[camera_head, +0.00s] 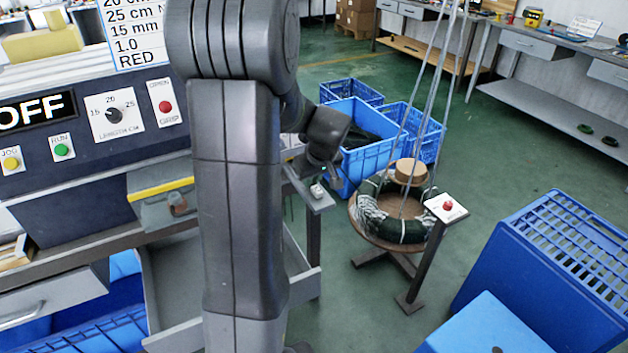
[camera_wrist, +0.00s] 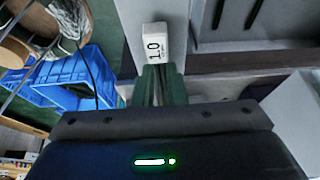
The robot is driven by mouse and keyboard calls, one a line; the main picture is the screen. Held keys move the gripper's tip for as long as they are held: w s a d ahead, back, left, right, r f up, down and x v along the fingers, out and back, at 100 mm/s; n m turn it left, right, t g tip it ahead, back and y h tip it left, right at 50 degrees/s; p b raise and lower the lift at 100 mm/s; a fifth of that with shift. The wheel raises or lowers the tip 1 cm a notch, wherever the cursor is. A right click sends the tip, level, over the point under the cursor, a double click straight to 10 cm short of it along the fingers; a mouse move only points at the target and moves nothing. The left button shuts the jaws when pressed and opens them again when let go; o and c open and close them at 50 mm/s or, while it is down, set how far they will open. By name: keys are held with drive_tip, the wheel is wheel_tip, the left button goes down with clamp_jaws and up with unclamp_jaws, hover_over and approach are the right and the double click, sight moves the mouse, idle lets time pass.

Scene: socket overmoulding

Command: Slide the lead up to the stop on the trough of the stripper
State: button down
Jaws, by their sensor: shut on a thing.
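I cannot make out the trough or the stop.
A machine panel (camera_head: 85,130) with buttons and a dial fills the left. Blue crates (camera_head: 365,165) stand behind my gripper. A round stand (camera_head: 365,232) with a coil and a post with a red button (camera_head: 447,206) are to the right, above open green floor.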

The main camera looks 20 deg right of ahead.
drive_tip(key=shift+w+a, duration=0.1)
drive_tip(key=shift+w, duration=1.1)
drive_tip(key=c, duration=1.4)
unclamp_jaws()
drive_tip(key=p+v, duration=0.1)
drive_tip(key=v, duration=1.2)
drive_tip(key=shift+s+r+p, duration=0.1)
drive_tip(key=shift+r+p, duration=0.2)
drive_tip(key=shift+r, duration=0.05)
drive_tip(key=shift+f, duration=0.1)
drive_tip(key=b+x, duration=0.1)
drive_tip(key=x, duration=1.3)
drive_tip(key=shift+s+r, duration=0.2)
drive_tip(key=shift+s, duration=0.25)
